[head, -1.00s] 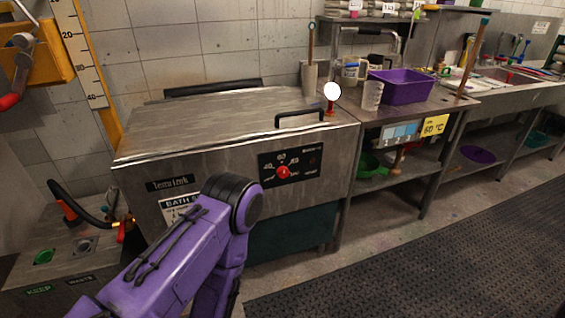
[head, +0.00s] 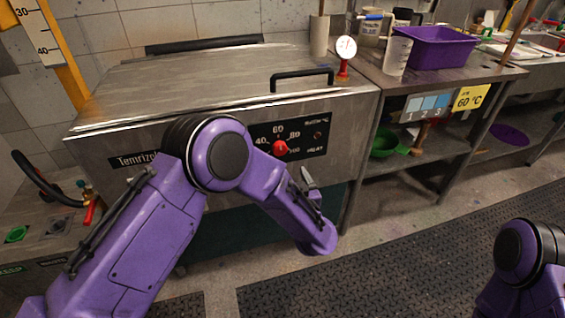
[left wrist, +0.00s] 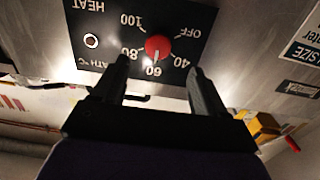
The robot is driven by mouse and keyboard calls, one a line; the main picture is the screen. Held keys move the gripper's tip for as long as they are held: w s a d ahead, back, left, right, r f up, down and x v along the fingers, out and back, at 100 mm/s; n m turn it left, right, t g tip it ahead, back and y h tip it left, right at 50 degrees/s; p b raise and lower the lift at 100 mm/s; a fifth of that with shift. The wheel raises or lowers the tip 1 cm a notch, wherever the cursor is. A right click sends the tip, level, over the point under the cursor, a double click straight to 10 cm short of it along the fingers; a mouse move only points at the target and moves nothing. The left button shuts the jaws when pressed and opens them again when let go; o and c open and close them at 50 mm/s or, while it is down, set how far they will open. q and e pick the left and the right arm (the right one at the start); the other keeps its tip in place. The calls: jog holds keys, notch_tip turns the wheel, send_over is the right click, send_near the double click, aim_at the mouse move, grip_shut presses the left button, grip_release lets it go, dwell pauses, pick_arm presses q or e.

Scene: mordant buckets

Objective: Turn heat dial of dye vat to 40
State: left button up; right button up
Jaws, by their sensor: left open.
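The dye vat (head: 225,85) is a steel, lidded tank with a black control panel (head: 318,136) on its front. The red heat dial (head: 280,148) sits on that panel, below the printed 60. In the left wrist view the dial (left wrist: 158,47) appears upside down, and its pale mark seems to point at 60. My left gripper (left wrist: 158,68) is open and empty, its fingers short of the dial and spread to either side of it. In the head view my left forearm mostly hides this gripper, with a grey finger (head: 308,178) showing. My right gripper is out of view.
A black lid handle (head: 302,78) juts above the panel. A round gauge on a red base (head: 343,67) stands at the vat's right corner. The steel table (head: 440,80) at right holds a purple tub (head: 428,48). The dark floor mat (head: 400,250) is clear.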

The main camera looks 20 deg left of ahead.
aim_at(281, 150)
pick_arm(q)
jog(key=x, duration=0.3)
jog(key=r+x, duration=0.1)
jog(key=x, duration=0.6)
jog(key=shift+w+a+r, duration=0.15)
jog(key=shift+w, duration=0.2)
jog(key=c, duration=1)
